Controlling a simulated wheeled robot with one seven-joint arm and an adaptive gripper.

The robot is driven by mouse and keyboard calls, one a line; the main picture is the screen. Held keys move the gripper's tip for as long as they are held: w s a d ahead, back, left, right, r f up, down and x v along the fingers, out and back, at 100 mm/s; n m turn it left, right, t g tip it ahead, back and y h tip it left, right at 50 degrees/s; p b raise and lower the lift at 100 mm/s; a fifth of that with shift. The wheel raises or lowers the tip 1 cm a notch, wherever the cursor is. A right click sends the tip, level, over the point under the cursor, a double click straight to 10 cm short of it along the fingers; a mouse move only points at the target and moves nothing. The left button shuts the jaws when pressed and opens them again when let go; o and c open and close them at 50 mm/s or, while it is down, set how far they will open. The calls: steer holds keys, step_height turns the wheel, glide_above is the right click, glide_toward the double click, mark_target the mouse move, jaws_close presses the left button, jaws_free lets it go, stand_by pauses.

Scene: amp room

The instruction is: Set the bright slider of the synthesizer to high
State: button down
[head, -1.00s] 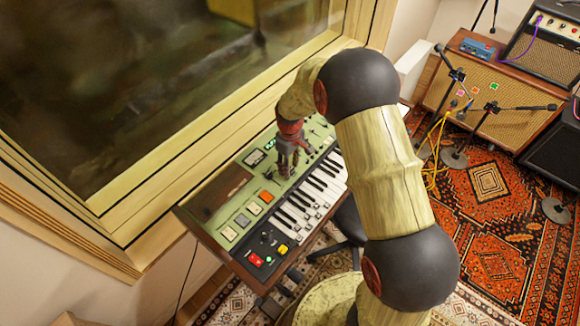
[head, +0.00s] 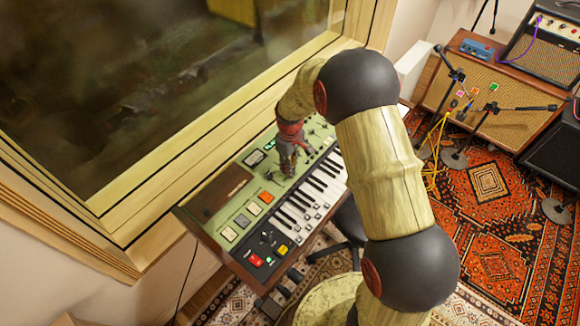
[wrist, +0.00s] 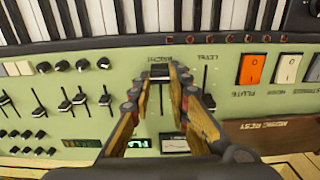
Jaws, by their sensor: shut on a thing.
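The synthesizer (head: 214,196) has a green panel and stands below the window, and its panel (wrist: 75,133) shows upside down in the wrist view. The bright slider (wrist: 160,72) has a dark cap just below its label, at the end of its track nearest the keys. My gripper (wrist: 163,75) is shut on this cap, one finger on each side. The fingers hide parts of the panel beside the slot. In the head view my gripper (head: 288,164) is over the panel's middle, and the slider cannot be made out there.
Another slider (wrist: 206,76) stands just right of my fingers, with orange (wrist: 252,69) and white rocker switches beyond. Several sliders and knobs (wrist: 82,66) lie to the left. The keys (head: 312,193) run along the front edge. The window (head: 140,100) is close behind.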

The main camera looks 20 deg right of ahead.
mark_target(274, 162)
steer(key=w+a, duration=0.1)
steer(key=w, duration=0.1)
steer(key=w+a, duration=0.2)
steer(key=w+a+p, duration=0.1)
steer(key=w, duration=0.1)
steer(key=shift+w+a, duration=0.15)
steer(key=shift+w, duration=0.15)
steer(key=shift+r, duration=0.1)
steer(key=c, duration=1.9)
jaws_free()
steer(key=shift+w+a, duration=0.1)
steer(key=shift+o, duration=1.1)
step_height(274, 162, up, 12)
